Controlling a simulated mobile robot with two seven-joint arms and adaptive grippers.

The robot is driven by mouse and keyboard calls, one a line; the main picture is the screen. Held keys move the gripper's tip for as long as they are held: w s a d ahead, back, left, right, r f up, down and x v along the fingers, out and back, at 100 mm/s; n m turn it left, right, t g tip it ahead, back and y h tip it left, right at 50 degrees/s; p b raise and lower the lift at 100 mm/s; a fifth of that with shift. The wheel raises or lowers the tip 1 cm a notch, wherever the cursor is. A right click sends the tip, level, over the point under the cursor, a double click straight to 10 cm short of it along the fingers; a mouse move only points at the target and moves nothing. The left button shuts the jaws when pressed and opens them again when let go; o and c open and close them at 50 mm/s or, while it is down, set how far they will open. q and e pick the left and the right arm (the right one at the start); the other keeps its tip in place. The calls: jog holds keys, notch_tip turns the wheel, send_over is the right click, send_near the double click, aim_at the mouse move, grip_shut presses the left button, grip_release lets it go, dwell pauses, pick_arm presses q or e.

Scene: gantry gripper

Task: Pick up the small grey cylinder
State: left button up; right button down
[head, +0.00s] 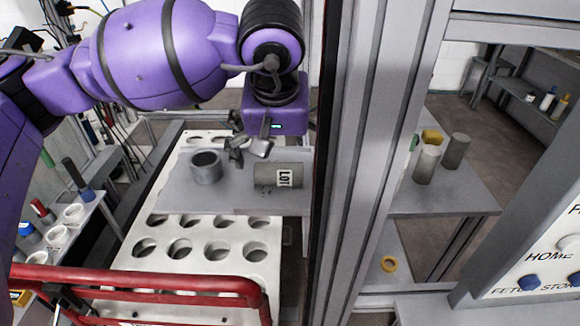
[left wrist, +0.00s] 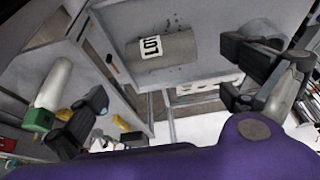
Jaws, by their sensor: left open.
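A grey cylinder with a white "LOT" label (head: 268,176) lies on its side on a grey shelf plate (head: 230,199). It also shows in the left wrist view (left wrist: 180,52), beyond the fingers. A short, hollow dark grey cylinder (head: 205,172) stands upright to its left. My left gripper (head: 248,150) is above the plate, near the gap between these two, open and empty. Its two spread fingers show in the left wrist view (left wrist: 165,100). I cannot tell its exact height above the plate. My right gripper is not in view.
A white rack with round holes (head: 165,227) lies below the plate. A red rail (head: 150,285) crosses the front. A metal post (head: 375,130) stands to the right. Beyond it, two upright cylinders, one light (head: 426,166) and one dark (head: 456,150), stand on another shelf (head: 455,197).

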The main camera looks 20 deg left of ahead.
aim_at(278, 168)
pick_arm(q)
jog(key=shift+w+a+f, duration=0.1)
jog(key=shift+a+f, duration=0.15)
jog(key=shift+f, duration=0.7)
jog(key=x, duration=0.5)
jog(key=shift+f+p, duration=0.15)
jog(key=shift+p, duration=0.2)
jog(key=shift+c, duration=0.5)
jog(key=c, duration=1.6)
